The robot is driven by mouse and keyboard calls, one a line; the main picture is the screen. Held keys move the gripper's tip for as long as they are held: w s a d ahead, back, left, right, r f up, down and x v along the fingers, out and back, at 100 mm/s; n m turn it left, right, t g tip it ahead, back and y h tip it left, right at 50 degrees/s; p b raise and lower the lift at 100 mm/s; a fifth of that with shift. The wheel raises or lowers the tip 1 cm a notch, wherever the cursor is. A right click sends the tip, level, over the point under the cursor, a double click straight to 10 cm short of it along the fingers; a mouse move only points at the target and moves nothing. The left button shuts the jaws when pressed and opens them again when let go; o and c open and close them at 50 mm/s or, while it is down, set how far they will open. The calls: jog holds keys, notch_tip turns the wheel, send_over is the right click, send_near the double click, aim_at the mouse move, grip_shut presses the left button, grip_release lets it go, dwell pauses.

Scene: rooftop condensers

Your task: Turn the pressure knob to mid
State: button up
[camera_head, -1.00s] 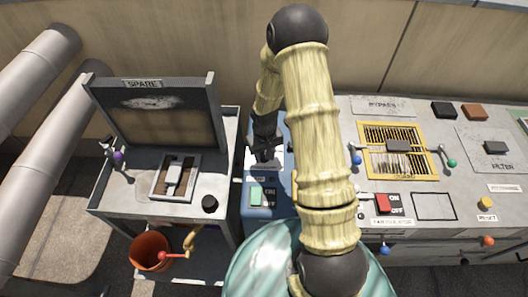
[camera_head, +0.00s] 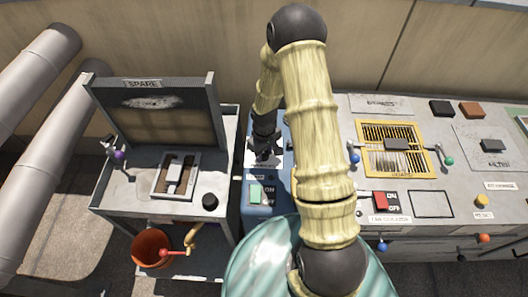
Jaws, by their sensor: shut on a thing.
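My gripper (camera_head: 264,158) points down onto the white plate at the upper part of the blue unit (camera_head: 258,211), between the cart and the grey bench. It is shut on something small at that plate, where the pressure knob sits. The fingers and wrist hide the knob, so its pointer and scale marks cannot be read. My arm covers the right side of the blue unit.
Left is a cart with a SPARE panel (camera_head: 155,115), a black knob (camera_head: 210,201) and an orange bucket (camera_head: 150,249). Right is the bench with a yellow-framed grille (camera_head: 396,150), a red switch (camera_head: 384,201) and a yellow reset button (camera_head: 482,201).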

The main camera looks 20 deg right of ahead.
aim_at(264, 153)
jog(key=o, duration=1)
jog(key=shift+w, duration=0.1)
notch_tip(264, 153, up, 18)
jog(key=p, duration=0.1)
jog(key=shift+f, duration=0.25)
jog(key=s+r+m+t+p, duration=0.2)
jog(key=s+r+m+p, duration=0.3)
jog(key=s+r, duration=0.9)
jog(key=shift+a+r+t+p, duration=0.15)
jog(key=shift+r+t+p, duration=0.15)
jog(key=shift+p, duration=0.85)
jog(key=shift+s, duration=0.1)
